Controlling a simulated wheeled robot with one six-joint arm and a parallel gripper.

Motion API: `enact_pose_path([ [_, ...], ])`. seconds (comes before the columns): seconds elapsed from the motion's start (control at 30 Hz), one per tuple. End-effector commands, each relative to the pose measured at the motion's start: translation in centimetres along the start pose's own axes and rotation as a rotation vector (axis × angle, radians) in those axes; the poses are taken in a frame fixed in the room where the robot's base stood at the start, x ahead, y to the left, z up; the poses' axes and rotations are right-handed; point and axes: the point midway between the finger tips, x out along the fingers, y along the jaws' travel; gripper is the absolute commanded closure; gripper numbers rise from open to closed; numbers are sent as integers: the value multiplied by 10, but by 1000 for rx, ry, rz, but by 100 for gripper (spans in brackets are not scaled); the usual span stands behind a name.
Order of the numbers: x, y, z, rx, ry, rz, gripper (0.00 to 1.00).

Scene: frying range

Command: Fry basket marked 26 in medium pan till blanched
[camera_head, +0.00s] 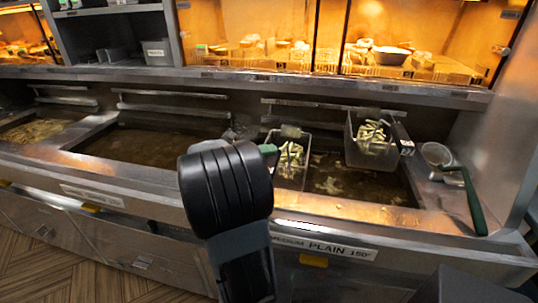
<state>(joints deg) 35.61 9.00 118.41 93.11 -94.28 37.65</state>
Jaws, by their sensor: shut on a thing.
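The pan (340,186) at the right holds dark oil with pale bits floating. The label below it (325,247) reads "PLAIN 150°", with a partly hidden word before it that looks like "MEDIUM". A wire basket (304,172) of pale green-yellow fries is at the pan's left side; I cannot tell how deep it sits in the oil. My gripper (266,150) is mostly hidden behind my black wrist and is shut on this basket's green handle (268,148). A second basket (352,150) of fries is at the pan's back right, with a dark, tagged handle. No number 26 is legible.
Two more oil pans lie left, a wide one (130,147) and one at the far left (30,131). A skimmer (474,200) with a green handle rests on the right ledge. A lit cabinet (345,40) with food stands behind.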

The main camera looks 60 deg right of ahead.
Motion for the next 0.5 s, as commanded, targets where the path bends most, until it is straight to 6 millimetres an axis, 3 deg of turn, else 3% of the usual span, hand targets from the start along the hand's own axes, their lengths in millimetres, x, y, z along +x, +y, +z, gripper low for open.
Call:
enact_pose_path([
  [0.03,0,13,0,4,0,-2,100],
  [0.5,0,74,0,4,0,-2,100],
])
